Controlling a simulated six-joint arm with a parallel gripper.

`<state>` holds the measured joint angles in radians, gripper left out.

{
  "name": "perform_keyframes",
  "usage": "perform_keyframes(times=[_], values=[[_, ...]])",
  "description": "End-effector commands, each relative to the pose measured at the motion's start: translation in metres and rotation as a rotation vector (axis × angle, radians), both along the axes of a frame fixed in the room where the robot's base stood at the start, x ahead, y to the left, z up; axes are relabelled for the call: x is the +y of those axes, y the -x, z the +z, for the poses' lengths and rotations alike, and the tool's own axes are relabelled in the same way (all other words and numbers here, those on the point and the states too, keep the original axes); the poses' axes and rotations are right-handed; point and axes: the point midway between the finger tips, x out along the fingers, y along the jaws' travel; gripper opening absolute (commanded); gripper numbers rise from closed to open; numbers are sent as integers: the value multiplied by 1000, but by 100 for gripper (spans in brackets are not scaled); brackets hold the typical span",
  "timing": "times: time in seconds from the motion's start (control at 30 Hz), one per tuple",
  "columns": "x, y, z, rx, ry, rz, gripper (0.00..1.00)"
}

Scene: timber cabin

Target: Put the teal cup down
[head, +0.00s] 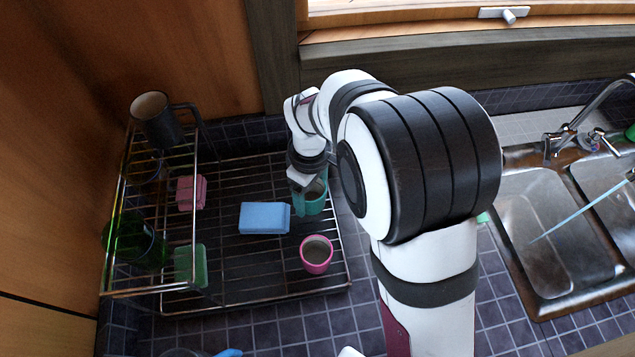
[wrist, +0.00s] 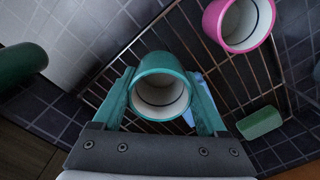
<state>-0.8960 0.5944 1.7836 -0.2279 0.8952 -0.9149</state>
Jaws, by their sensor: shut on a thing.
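The teal cup (head: 313,202) is at the right side of the wire dish rack (head: 262,297), right of a blue sponge and behind a pink cup. My gripper (head: 306,187) is shut on the teal cup, partly hidden by my arm in the head view. In the wrist view the teal cup (wrist: 160,72) sits between both fingers of my gripper (wrist: 161,100), its open mouth facing the camera. The rack's wires show beyond it. I cannot tell whether the cup's base touches the rack.
The pink cup (head: 316,254) stands close in front of the teal cup. The blue sponge (head: 264,218), a pink sponge (head: 191,193) and a green sponge (head: 190,266) are to the left. A dark mug (head: 160,125) is on the upper shelf. A sink (head: 545,250) is right.

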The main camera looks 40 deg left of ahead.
Motion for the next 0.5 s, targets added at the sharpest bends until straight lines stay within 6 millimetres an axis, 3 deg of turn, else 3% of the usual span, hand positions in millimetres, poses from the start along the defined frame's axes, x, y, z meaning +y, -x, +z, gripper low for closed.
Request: perform_keyframes(times=[0.2,0.5], values=[[1,1,-38,2,2,-2,13],[1,0,-41,1,1,-3,13]])
